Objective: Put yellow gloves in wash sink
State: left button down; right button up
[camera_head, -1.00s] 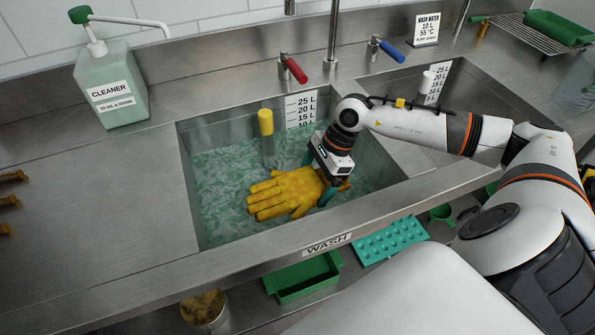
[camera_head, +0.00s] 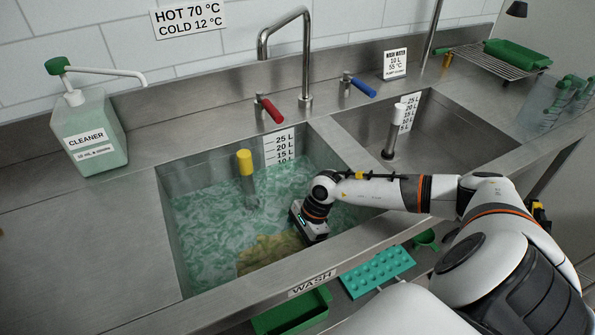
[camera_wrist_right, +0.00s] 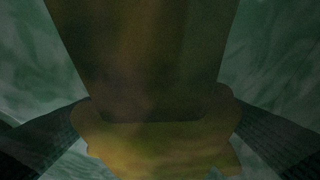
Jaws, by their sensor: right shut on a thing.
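The yellow gloves (camera_head: 268,254) lie under the green water in the wash sink (camera_head: 215,275), blurred by the water. My right gripper (camera_head: 300,240) reaches down into the wash sink at the gloves' right end, its fingers hidden below the water surface. In the right wrist view, yellow glove material (camera_wrist_right: 155,135) sits between the two dark fingers, with murky green water around it. The right gripper is shut on the gloves. I cannot tell from the views whether the gloves touch the sink floor. My left gripper is not in view.
A yellow-topped standpipe (camera_head: 245,165) stands in the wash sink behind the gloves. A faucet (camera_head: 305,60) and red handle (camera_head: 270,109) are at the back. The second sink (camera_head: 450,135) is to the right. A cleaner bottle (camera_head: 92,135) stands on the left counter.

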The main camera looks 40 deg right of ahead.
jog(key=shift+f, duration=0.15)
jog(key=o, duration=1.1)
jog(key=b+v, duration=0.1)
jog(key=v, duration=1.1)
